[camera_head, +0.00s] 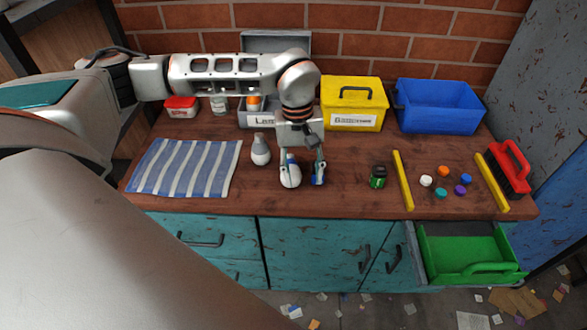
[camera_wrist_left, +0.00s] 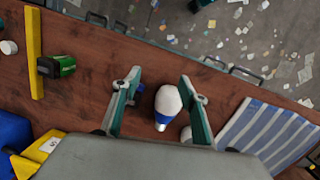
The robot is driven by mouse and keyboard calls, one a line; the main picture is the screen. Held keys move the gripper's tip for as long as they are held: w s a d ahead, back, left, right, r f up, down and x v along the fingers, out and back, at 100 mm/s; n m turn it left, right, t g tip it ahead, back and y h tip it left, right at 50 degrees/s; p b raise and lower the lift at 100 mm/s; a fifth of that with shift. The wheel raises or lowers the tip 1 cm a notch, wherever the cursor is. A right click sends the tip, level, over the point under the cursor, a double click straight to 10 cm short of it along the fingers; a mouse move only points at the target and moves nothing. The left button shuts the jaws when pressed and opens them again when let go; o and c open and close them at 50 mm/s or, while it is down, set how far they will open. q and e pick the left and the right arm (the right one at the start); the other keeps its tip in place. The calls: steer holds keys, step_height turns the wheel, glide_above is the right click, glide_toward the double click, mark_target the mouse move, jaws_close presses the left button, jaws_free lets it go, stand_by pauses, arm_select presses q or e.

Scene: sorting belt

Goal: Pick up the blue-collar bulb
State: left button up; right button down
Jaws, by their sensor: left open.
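The blue-collar bulb (camera_head: 290,175) has a white globe and stands or lies on the wooden table. In the left wrist view the white globe (camera_wrist_left: 168,101) and blue collar (camera_wrist_left: 161,121) show between the two fingers, nearer the right one. My left gripper (camera_head: 303,178) is open and points down around the bulb; I cannot tell whether a finger touches it. Its fingers also show in the left wrist view (camera_wrist_left: 160,82). A second white bulb with a grey collar (camera_head: 260,151) is left of the gripper. My right gripper is in neither view.
A small blue item (camera_head: 318,181) is partly hidden by a finger. A green-black item (camera_head: 378,177) and yellow bars (camera_head: 402,180) lie right. A striped cloth (camera_head: 185,168) lies left. Yellow (camera_head: 353,91) and blue (camera_head: 438,95) boxes stand behind. A green drawer (camera_head: 430,270) is open.

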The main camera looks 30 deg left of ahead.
mark_target(291, 170)
arm_select(q)
steer(key=shift+m+t+y, duration=0.3)
steer(key=shift+y, duration=0.4)
steer(key=a, duration=0.1)
steer(key=w+a+r, duration=0.1)
steer(key=a, duration=0.1)
steer(key=w+a, duration=0.1)
steer(key=shift+a+r, duration=0.3)
steer(key=shift+a, duration=0.05)
steer(key=shift+w+a+f, duration=0.1)
steer(key=shift+w+a, duration=0.05)
steer(key=shift+a, duration=0.15)
step_height(291, 170, down, 7)
steer(key=shift+d+f, duration=0.15)
steer(key=shift+f, duration=0.05)
steer(key=c, duration=0.9)
steer(key=shift+o, duration=0.2)
steer(key=shift+r, duration=0.2)
step_height(291, 170, up, 19)
steer(key=p, duration=0.1)
steer(key=s+d+f+m, duration=0.4)
steer(key=d+f+m, duration=0.1)
steer(key=d+m, duration=0.2)
steer(key=shift+f, duration=0.15)
